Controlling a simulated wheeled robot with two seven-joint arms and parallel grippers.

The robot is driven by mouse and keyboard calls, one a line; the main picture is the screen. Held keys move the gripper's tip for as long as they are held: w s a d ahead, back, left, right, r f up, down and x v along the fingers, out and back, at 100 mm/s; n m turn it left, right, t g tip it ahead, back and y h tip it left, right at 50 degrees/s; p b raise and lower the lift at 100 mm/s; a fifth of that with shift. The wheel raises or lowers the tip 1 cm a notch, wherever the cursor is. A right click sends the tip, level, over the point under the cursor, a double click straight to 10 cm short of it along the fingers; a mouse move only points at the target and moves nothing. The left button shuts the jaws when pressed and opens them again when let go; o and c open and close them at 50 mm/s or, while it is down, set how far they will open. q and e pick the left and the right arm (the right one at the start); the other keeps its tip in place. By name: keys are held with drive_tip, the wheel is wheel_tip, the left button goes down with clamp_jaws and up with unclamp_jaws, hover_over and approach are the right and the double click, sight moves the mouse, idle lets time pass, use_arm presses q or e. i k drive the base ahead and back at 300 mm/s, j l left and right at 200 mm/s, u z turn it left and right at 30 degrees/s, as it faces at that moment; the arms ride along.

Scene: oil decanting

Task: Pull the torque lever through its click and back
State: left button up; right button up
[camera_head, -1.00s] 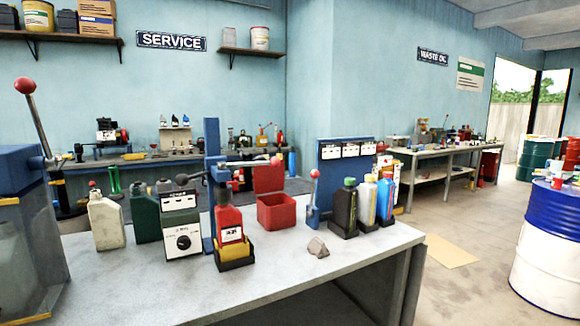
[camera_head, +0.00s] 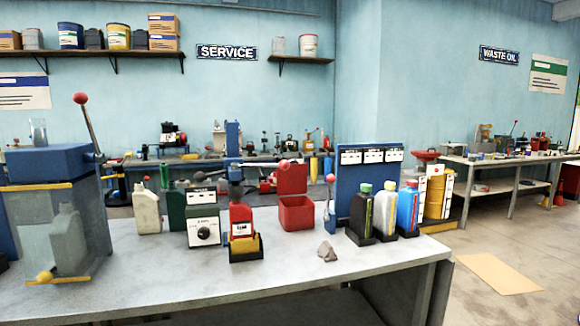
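Neither of my grippers shows in the head view. No part is labelled as the torque lever, and I cannot tell which lever it is. A blue column (camera_head: 233,139) stands on the near bench behind a red bottle (camera_head: 241,218) in a yellow-and-black holder. A horizontal bar with a reddish ball end (camera_head: 284,164) extends right near the column. A small blue stand has an upright lever with a red ball (camera_head: 330,179). The blue-topped machine (camera_head: 45,166) at the left has a tilted lever with a red ball (camera_head: 81,98).
The near bench (camera_head: 150,277) has a clear front. A white-fronted dial box (camera_head: 203,230), a red bin (camera_head: 296,213), several bottles and a grey lump (camera_head: 327,251) stand on it. Open floor with a tan mat (camera_head: 497,273) lies to the right.

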sight(285, 164)
drive_tip(key=i+l+u, duration=0.1)
drive_tip(key=i+l, duration=0.15)
drive_tip(key=i+l+u, duration=0.1)
drive_tip(key=i+l, duration=0.15)
drive_tip(key=l, duration=0.15)
drive_tip(key=i+l, duration=0.25)
drive_tip(key=i+l+u, duration=0.15)
drive_tip(key=l, duration=0.35)
drive_tip(key=i+l+u, duration=0.1)
drive_tip(key=i+l, duration=0.2)
drive_tip(key=i+l+u, duration=0.1)
drive_tip(key=l, duration=0.4)
drive_tip(key=i, duration=0.1)
